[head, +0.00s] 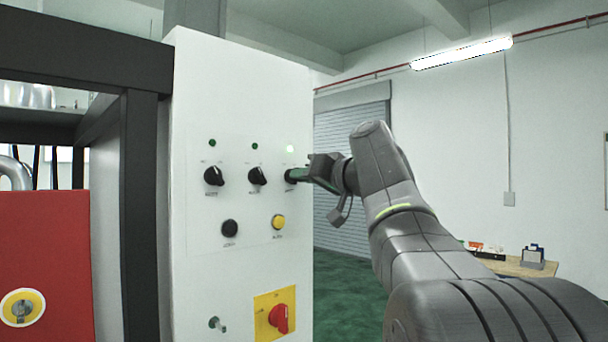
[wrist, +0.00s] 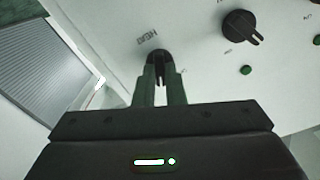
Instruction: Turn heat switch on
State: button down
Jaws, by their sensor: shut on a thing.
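A white control panel (head: 240,110) has a row of three black rotary switches: a left one (head: 213,176), a middle one (head: 257,176) and a right one (head: 289,176). The left lamp (head: 212,142) and middle lamp (head: 254,146) look dark green.
Below are a black button (head: 230,228), a yellow button (head: 278,222), a red rotary switch (head: 279,318) on a yellow plate, and a key-like part (head: 216,324). A dark frame (head: 140,220) and red box (head: 45,260) stand left. A table (head: 515,267) stands far right.

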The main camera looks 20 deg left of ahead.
jog(key=shift+m, duration=0.6)
jog(key=c, duration=1.5)
grip_release()
jog(key=b+v, duration=0.4)
jog(key=v, duration=1)
jog(key=shift+a+f, duration=0.1)
jog(key=shift+a, duration=0.1)
